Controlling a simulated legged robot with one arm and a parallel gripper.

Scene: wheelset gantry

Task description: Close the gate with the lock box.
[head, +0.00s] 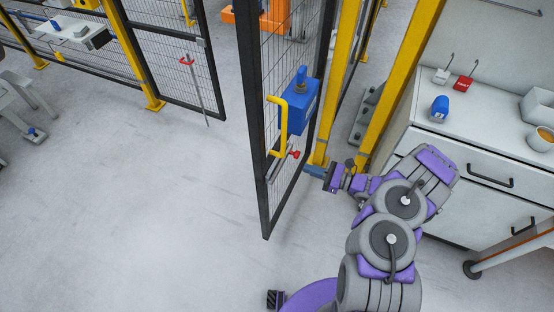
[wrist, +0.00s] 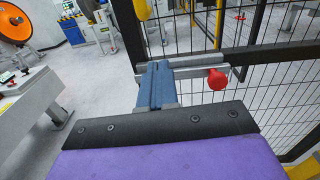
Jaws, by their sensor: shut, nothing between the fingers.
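The gate (head: 252,120) is a black-framed mesh panel. It stands swung open, at an angle to the fence line, with a gap on its left. The blue lock box (head: 299,108) is on the gate, with a yellow handle (head: 281,125) beside it. Below it a grey bar ends in a red knob (head: 295,154), also seen in the wrist view (wrist: 217,80). My gripper (head: 314,171) is just right of the gate at about knob height, its blue fingers closed together and empty. The wrist view shows the fingers (wrist: 154,84) by the grey bar; I cannot tell whether they touch.
A yellow post (head: 336,80) and a slanted yellow brace (head: 400,85) stand right of the gate. A white drawer cabinet (head: 480,150) with a blue padlock (head: 439,108) is close to my arm's right. A fence panel (head: 170,60) is at back left. Floor left of the gate is clear.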

